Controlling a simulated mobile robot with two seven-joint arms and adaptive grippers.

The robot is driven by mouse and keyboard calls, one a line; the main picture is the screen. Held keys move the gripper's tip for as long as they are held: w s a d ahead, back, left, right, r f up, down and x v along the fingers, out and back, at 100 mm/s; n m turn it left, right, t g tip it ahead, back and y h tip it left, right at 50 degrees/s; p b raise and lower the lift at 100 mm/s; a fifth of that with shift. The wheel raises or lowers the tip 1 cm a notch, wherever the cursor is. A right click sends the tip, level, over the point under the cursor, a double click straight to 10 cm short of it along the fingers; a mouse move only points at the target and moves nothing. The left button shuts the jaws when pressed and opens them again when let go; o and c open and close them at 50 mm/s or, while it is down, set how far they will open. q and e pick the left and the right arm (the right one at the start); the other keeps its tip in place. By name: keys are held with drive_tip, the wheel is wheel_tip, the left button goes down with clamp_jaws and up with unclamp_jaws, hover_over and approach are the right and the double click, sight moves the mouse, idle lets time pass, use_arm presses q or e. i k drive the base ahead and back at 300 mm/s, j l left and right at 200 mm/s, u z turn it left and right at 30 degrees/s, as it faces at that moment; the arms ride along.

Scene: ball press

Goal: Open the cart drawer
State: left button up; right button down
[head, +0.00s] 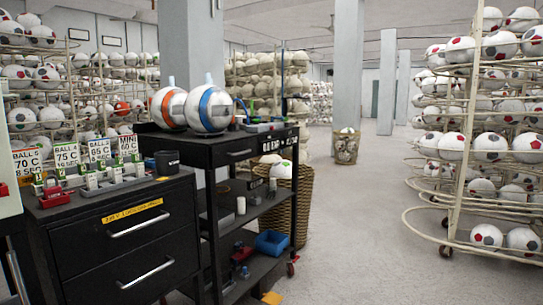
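The black cart (212,225) stands near the middle of the head view, with open shelves below its top. Its drawer (262,146) is just under the top and appears shut, flush with the cart frame. A small metal handle (239,153) shows on the drawer front, with white lettering to the right of it. Neither of my grippers shows in this view.
A black cabinet (85,248) with two shut drawers stands close at the left, before the cart. Two striped balls (209,109) rest on the cart top. A wicker basket (303,203) stands behind the cart. Floor (365,235) is clear up to the right ball rack (457,165).

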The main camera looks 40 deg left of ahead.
sight(219, 156)
drive_tip(key=i+u, duration=0.5)
drive_tip(key=i, duration=0.2)
drive_tip(key=i+l+u, duration=0.2)
drive_tip(key=i+u, duration=0.25)
drive_tip(key=i, duration=0.2)
